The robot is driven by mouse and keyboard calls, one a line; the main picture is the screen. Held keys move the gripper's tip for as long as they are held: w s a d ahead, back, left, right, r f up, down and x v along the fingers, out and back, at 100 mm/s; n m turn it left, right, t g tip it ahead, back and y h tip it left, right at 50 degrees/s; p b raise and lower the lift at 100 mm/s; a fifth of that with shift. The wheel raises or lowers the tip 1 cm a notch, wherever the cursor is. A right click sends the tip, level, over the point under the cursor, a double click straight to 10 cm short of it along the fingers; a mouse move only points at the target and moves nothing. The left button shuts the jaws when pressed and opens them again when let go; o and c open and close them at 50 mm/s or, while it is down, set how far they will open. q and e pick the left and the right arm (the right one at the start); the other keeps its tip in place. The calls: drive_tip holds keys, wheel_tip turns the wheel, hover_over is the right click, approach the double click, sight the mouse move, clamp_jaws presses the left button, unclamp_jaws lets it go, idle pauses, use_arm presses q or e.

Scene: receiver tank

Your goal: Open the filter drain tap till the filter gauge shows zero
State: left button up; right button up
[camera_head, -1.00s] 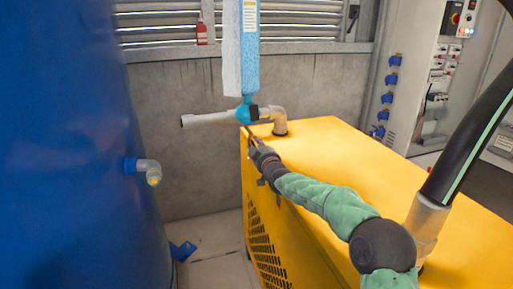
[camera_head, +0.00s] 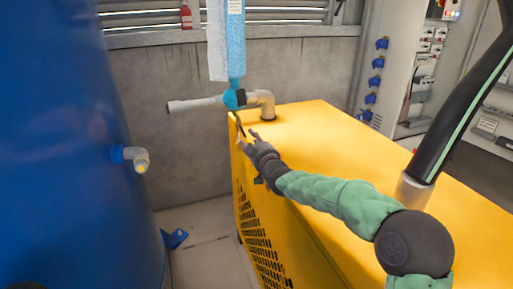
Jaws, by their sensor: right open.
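The filter (camera_head: 236,45) hangs as a light blue upright body with a pale grey strip on its left side. Its rounded blue lower end (camera_head: 234,98) meets a grey horizontal pipe. A small dark part, perhaps the drain tap, shows just below that end, close to my gripper's fingers; I cannot make it out clearly. No gauge face can be read in this view. My left gripper is not in view.
The yellow cabinet (camera_head: 340,150) lies under my right arm. A blue tank (camera_head: 60,150) with an outlet elbow (camera_head: 140,160) stands at left. An electrical panel (camera_head: 405,60) stands behind. Floor between tank and cabinet is mostly clear.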

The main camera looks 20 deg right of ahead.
drive_tip(key=shift+s+d, duration=0.1)
drive_tip(key=shift+s, duration=2)
idle(0.6)
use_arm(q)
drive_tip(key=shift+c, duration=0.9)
